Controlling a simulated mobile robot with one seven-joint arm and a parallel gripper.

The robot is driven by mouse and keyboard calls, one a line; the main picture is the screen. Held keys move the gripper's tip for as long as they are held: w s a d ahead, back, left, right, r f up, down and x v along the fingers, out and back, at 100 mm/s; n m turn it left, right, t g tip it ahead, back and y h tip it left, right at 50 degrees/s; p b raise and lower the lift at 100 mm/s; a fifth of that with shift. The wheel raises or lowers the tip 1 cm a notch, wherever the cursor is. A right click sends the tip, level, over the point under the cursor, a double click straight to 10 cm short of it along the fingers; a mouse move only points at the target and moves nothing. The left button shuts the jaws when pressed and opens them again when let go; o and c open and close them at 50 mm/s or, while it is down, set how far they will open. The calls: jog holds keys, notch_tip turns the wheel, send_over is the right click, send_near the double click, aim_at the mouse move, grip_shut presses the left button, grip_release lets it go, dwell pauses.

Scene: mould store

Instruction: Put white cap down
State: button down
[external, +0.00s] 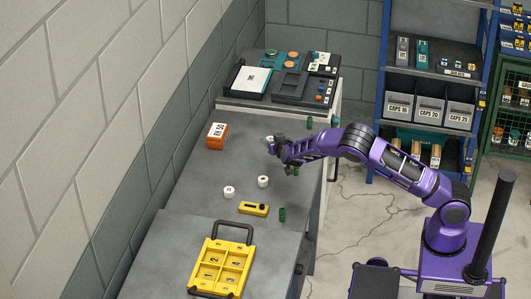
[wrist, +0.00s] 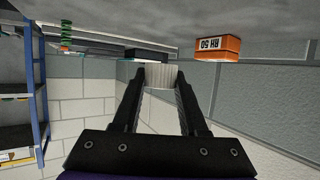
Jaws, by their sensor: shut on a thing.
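My gripper (external: 274,146) is over the grey bench, its jaws closed around a white cap (wrist: 161,76). The held cap's ribbed side shows between the fingertips in the wrist view. In the external view only a small part of the held cap (external: 269,139) shows at the jaws. I cannot tell whether it touches the bench top (external: 200,172). Two other white caps stand on the bench nearer the front, one at the left (external: 229,192) and one at the right (external: 263,181), both apart from my gripper.
An orange box (external: 217,136) stands left of my gripper. Several green pieces, one at the front (external: 282,214), lie along the bench's right side. A yellow-black block (external: 253,208) and yellow numbered tray (external: 221,267) are in front. Dark equipment (external: 305,88) stands behind. The left middle is clear.

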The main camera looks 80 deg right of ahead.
send_over(271, 163)
notch_tip(271, 163, down, 5)
jog(key=shift+f, duration=0.2)
jog(key=shift+a, duration=0.1)
jog(key=shift+f+b, duration=0.5)
jog(key=shift+f, duration=0.1)
jog(key=shift+c, duration=2.2)
grip_release()
jog(key=shift+r, duration=0.1)
